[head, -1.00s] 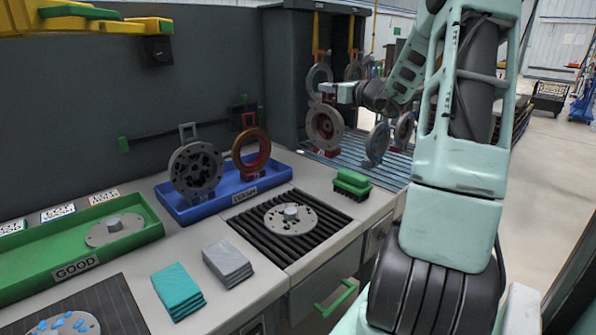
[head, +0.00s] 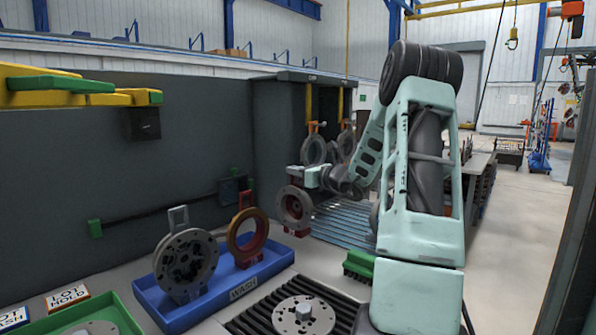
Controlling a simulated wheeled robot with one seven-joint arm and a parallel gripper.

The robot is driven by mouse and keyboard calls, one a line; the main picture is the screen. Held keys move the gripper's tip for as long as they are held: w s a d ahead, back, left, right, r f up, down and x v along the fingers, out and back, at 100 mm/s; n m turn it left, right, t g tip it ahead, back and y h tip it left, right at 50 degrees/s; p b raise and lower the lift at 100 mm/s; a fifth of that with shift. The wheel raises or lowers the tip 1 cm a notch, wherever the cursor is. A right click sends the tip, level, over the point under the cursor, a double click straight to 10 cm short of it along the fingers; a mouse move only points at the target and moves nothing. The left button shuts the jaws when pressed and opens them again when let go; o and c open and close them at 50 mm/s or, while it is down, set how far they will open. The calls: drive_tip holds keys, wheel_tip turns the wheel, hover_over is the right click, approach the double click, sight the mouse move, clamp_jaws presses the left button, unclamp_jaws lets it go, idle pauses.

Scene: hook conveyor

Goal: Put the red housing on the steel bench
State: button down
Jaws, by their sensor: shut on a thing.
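My gripper (head: 298,186) is shut on the top of a dull reddish-grey ring-shaped housing (head: 283,208) with a red foot. It holds the housing upright in front of the dark booth, near the right end of the blue WASH tray. A rust-red ring housing (head: 234,238) stands in that tray, apart from my gripper. Beside it stands a grey housing (head: 166,262) with a loop handle. A table (head: 481,160) stands in the background right, partly behind my arm; I cannot tell whether it is the steel bench.
The blue WASH tray (head: 242,292) and black ribbed mat (head: 250,318) lie on the counter. A green brush (head: 357,263) sits beside my arm. Grey housings (head: 313,150) hang in the booth above a slatted metal surface (head: 345,222). Open floor (head: 515,230) lies at right.

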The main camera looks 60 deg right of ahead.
sight(297, 190)
drive_tip(key=shift+f, duration=2.65)
drive_tip(key=c, duration=2)
unclamp_jaws()
drive_tip(key=shift+f+b, duration=0.3)
drive_tip(key=o, duration=0.4)
drive_tip(key=shift+o, duration=0.2)
